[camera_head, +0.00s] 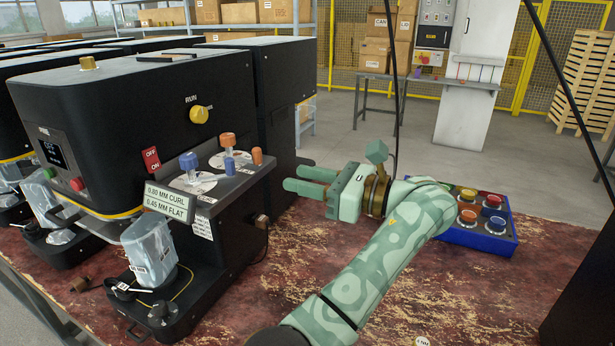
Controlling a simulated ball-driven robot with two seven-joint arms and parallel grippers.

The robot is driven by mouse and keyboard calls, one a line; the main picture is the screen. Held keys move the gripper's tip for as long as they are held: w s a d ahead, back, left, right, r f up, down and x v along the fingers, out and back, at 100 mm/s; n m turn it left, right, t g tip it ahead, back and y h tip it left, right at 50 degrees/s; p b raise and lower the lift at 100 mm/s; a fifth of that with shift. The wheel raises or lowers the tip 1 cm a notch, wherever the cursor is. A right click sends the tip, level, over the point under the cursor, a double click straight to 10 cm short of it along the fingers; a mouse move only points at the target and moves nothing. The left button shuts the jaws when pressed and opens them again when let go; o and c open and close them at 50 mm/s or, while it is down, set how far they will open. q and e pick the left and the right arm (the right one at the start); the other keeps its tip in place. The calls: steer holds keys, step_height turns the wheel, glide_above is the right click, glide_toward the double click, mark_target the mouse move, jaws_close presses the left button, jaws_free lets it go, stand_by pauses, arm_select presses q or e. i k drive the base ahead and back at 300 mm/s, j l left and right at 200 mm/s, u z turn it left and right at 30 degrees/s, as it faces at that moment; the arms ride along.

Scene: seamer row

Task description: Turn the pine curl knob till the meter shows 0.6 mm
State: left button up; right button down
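A black seamer (120,105) stands at the left, with a small plate that seems to read PINE (43,131). Its side ledge carries a blue knob (188,164) and an orange knob (228,140) on pale dials, a blue stub (230,164) and a small orange peg (257,156). I cannot read which knob is curl. The meter (168,200) on the ledge front reads 0.80 MM CURL and 0.45 MM FLAT. My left gripper (292,179) is green, open and empty, pointing left, to the right of the ledge and apart from the knobs. My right gripper is out of view.
A clear plastic tub (150,252) sits on the seamer's front base. A yellow RUN knob (199,115) and a red OFF/ON switch (151,160) are on its side. A blue button box (485,243) stands behind my arm.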

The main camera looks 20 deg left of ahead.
mark_target(190, 161)
steer(key=k, duration=1)
